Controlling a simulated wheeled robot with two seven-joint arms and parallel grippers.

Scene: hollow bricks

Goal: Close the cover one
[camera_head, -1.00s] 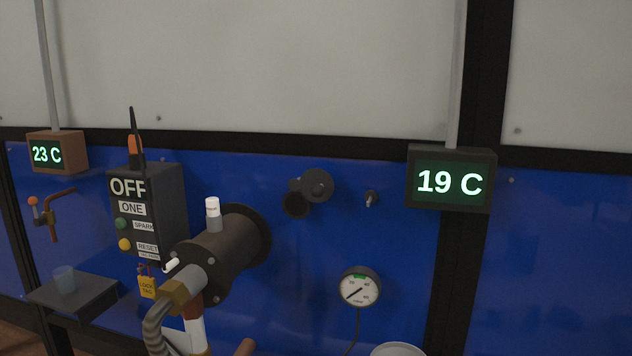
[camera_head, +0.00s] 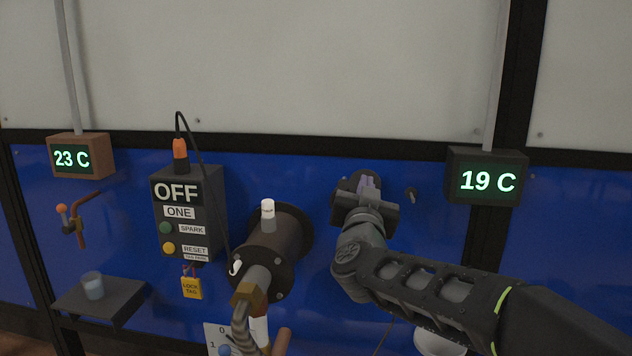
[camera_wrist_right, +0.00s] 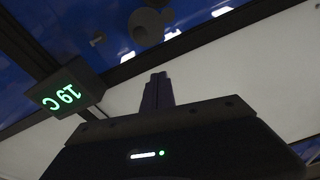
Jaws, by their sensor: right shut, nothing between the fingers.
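A dark round cover (camera_head: 344,185) on the blue wall panel is mostly hidden behind my right gripper in the head view. In the wrist view the cover (camera_wrist_right: 146,27) shows as a grey disc near the top, beside a second round part that the frame's edge cuts. My right gripper (camera_head: 368,183) is in front of the cover in the head view. Its fingers (camera_wrist_right: 157,92) are shut with nothing between them. They look apart from the cover in the wrist view. My left gripper is not in view.
A burner body (camera_head: 275,245) with a hose sticks out left of my right arm. Left of it hangs a control box (camera_head: 190,212) reading OFF, ONE. A 19 C display (camera_head: 487,177) stands to the right. A small wall fitting (camera_head: 411,194) is near my gripper.

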